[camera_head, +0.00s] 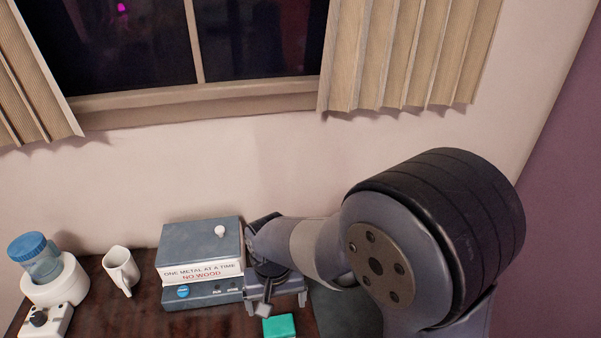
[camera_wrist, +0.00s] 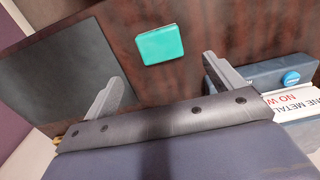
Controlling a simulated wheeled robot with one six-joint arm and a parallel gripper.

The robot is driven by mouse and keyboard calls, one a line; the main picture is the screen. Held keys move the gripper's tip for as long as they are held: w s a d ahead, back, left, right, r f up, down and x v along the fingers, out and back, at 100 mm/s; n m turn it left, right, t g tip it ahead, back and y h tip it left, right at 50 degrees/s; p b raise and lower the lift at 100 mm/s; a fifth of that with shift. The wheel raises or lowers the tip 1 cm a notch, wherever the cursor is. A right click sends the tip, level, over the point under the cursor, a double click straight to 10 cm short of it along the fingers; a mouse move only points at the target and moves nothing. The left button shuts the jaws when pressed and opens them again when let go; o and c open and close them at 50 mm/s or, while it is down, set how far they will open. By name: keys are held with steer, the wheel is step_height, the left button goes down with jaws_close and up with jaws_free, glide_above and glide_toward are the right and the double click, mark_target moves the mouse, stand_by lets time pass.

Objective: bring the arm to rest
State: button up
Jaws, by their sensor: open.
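My gripper (camera_head: 277,304) is over the dark wooden table, to the right of the grey-blue box. In the wrist view my gripper (camera_wrist: 165,85) has its two fingers spread wide with nothing between them. A teal block (camera_head: 279,326) lies on the table just in front of the gripper. It also shows in the wrist view (camera_wrist: 160,44), beyond the fingertips and apart from them. My arm bends in from the right and hides part of the table and wall.
A grey-blue box (camera_head: 200,292) with a lettered white panel (camera_head: 203,272) stands close to the gripper's left. A white mug (camera_head: 121,270) and a white warmer (camera_head: 58,286) with a blue-lidded jar (camera_head: 40,259) stand further left. A dark grey panel (camera_wrist: 58,75) lies beside the gripper.

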mark_target(279, 326)
step_height(279, 326, down, 10)
steer(key=shift+b, duration=0.45)
step_height(279, 326, up, 2)
steer(key=shift+r+p, duration=0.15)
steer(key=shift+p, duration=0.15)
steer(key=shift+r, duration=0.7)
